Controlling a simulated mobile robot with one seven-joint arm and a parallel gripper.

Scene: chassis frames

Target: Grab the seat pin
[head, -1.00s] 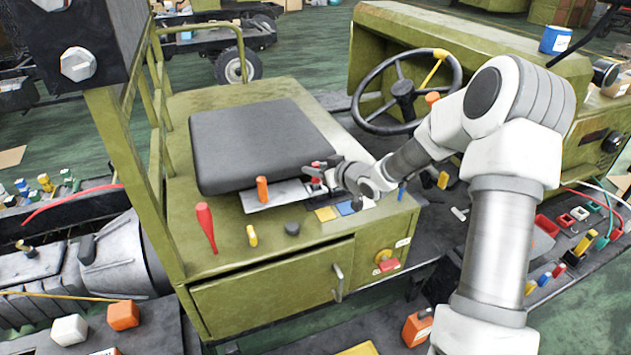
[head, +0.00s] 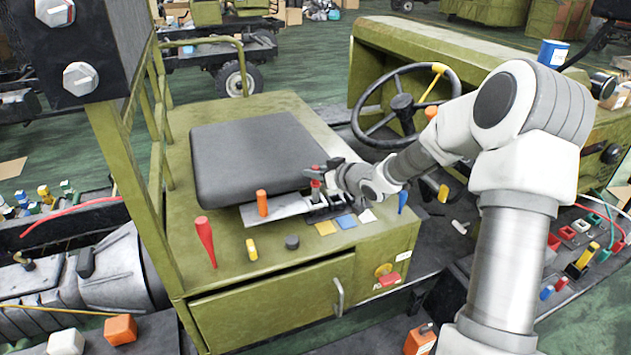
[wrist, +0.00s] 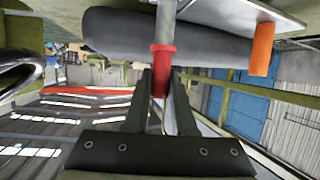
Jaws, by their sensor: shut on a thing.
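The seat pin (head: 316,185) is a red-headed pin with a grey metal shaft, at the right end of the metal plate under the seat's front edge. In the wrist view the pin's red grip (wrist: 162,58) sits between my fingers, with its shaft running to the metal plate at the top of the picture. My gripper (head: 318,178) is shut on the red part; it also shows in the wrist view (wrist: 161,80). The pin's lower end is hard to make out in the head view. Whether the pin is still seated in the plate cannot be told.
An orange peg (head: 262,203) stands on the metal plate (head: 285,207) left of my gripper. The black seat (head: 250,155) lies just behind. A red lever (head: 205,240), yellow knob (head: 252,249) and black knob (head: 292,242) stand in front. The steering wheel (head: 380,105) is behind my forearm.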

